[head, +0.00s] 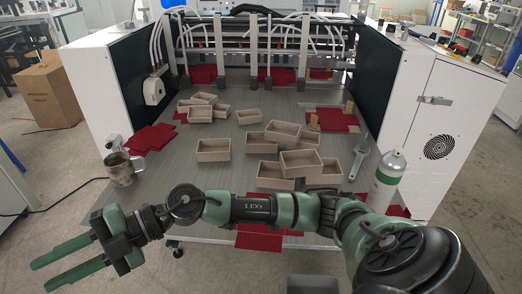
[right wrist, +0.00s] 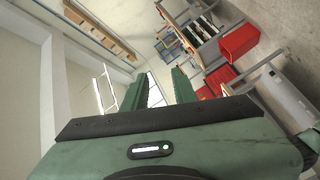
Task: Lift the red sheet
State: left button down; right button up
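Several red sheets lie about the machine table. One group of red sheets (head: 152,137) is at the left near the metal mug, and another (head: 335,118) is at the right behind the boxes. More red sheet (head: 265,235) shows at the front edge, partly hidden by my right arm. Which one is the task's sheet, I cannot tell. My right gripper (head: 38,277) is open and empty at the lower left of the head view, off the table and apart from the sheets. Its spread fingers show in the right wrist view (right wrist: 158,88). My left gripper is not in view.
Several open grey-brown boxes (head: 213,150) stand on the grey table (head: 180,165). A metal mug (head: 121,168) is at the left edge. A wrench (head: 361,155) and a spray can (head: 389,168) are at the right. White machine cabinets flank the table.

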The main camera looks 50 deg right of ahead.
jog(key=w+d+f+n+g+h, duration=0.1)
jog(key=w+d+f+g+h, duration=0.1)
jog(key=d+f+h, duration=0.7)
jog(key=w+d+h, duration=0.1)
jog(key=d, duration=0.4)
jog(key=d+f+m+h, duration=0.1)
jog(key=d+h, duration=0.1)
jog(key=d, duration=0.4)
jog(key=w+d+f+m+h, duration=0.1)
jog(key=d, duration=0.4)
jog(key=shift+w+d+f+h, duration=0.2)
jog(key=shift+w+d+h, duration=0.05)
jog(key=shift+w+h, duration=0.15)
jog(key=d+r+m+g+h, duration=0.1)
jog(key=d+r+m+h, duration=0.15)
jog(key=d, duration=0.75)
jog(key=shift+h, duration=0.55)
notch_tip(320, 180, down, 8)
jog(key=p, duration=0.3)
jog(key=shift+r, duration=0.1)
jog(key=shift+f, duration=0.35)
grip_shut()
